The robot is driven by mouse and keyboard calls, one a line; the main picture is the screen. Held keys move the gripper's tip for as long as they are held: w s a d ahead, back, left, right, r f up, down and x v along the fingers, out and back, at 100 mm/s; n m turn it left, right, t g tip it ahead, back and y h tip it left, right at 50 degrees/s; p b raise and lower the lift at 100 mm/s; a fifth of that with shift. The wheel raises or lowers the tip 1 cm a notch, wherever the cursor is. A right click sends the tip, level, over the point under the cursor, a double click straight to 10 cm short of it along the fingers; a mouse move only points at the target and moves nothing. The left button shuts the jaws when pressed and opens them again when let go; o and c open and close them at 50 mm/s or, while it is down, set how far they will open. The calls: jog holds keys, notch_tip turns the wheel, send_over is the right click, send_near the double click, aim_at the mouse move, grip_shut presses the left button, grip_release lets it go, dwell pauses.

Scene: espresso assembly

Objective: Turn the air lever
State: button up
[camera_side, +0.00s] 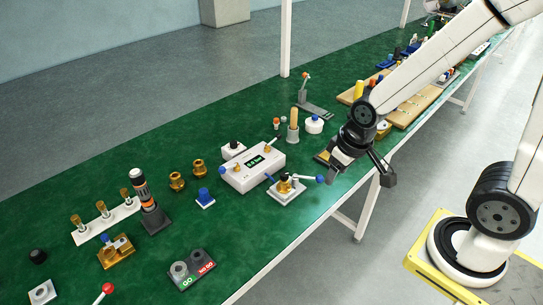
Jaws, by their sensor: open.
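A brass valve (285,184) stands on a small white plate (287,198) near the front edge of the green table. A light lever with a blue ball end (320,179) points right from it. Another blue end (269,177) shows on its left. Behind it is a white box (243,178) with a lit display and small brass fittings on top. I cannot tell for sure which part is the air lever. My gripper (359,178) is open, with its fingers spread, to the right of the blue ball and apparently apart from it. Nothing shows between the fingers.
A holder with a wooden handle (294,120) and a white lidded pot (314,125) stand behind. A wooden board (405,110) with parts lies to the right. A black-and-orange tool (142,188) stands left. The table's front edge runs close below my gripper.

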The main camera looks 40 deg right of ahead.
jog(key=shift+o, duration=0.9)
jog(key=w+a+f+m+t, duration=0.1)
jog(key=w+f+m+t, duration=0.15)
jog(key=w, duration=0.65)
jog(key=w+a+f+m+t, duration=0.2)
jog(key=w+f+t, duration=0.2)
jog(key=w, duration=0.6)
jog(key=m+t+y, duration=0.2)
jog(key=m+t, duration=0.3)
send_near(225, 171)
jog(key=w, duration=0.3)
jog(key=shift+a+f+m+t, duration=0.25)
jog(key=shift+f+t, duration=0.4)
jog(key=shift+f, duration=0.35)
jog(key=shift+w, duration=0.15)
jog(key=shift+x, duration=3.75)
grip_shut()
